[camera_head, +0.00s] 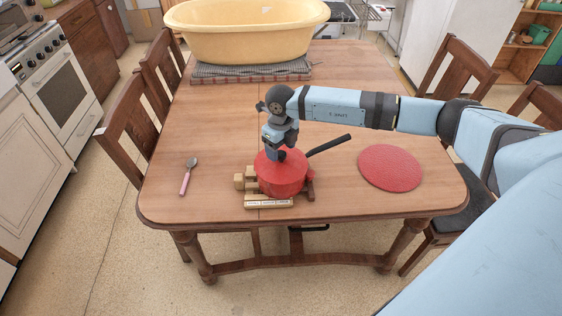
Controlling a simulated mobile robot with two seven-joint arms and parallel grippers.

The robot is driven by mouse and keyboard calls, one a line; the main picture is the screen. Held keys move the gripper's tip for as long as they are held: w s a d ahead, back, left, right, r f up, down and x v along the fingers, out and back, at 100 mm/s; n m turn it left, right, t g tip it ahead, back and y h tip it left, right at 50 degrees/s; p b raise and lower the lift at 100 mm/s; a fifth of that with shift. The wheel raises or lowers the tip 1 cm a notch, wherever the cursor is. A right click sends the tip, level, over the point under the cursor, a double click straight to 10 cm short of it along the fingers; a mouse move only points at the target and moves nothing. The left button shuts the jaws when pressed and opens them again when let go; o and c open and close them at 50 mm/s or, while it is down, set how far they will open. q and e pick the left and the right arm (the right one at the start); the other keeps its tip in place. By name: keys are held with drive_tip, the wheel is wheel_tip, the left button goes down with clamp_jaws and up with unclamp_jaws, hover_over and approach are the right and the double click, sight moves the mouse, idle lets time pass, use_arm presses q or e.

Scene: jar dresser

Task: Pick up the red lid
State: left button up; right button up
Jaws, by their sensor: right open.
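A red pot (283,186) with a long black handle (328,145) stands near the front middle of the table. Its round red top, which looks like the lid (268,167), is partly hidden by my gripper. My right gripper (281,155) points down right over this red top, with its fingers at the middle. It is open; whether the fingers touch the lid or straddle a knob I cannot tell. My left gripper is not in view.
A flat round red mat (390,168) lies right of the pot. Small wooden blocks (245,180) and a lettered bar (268,202) sit beside it. A pink-handled spoon (186,180) lies left. A yellow tub (245,35) stands at the back. Chairs surround the table.

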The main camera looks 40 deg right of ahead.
wheel_tip(320, 180, down, 3)
drive_tip(key=shift+r, duration=0.1)
drive_tip(key=c, duration=1.1)
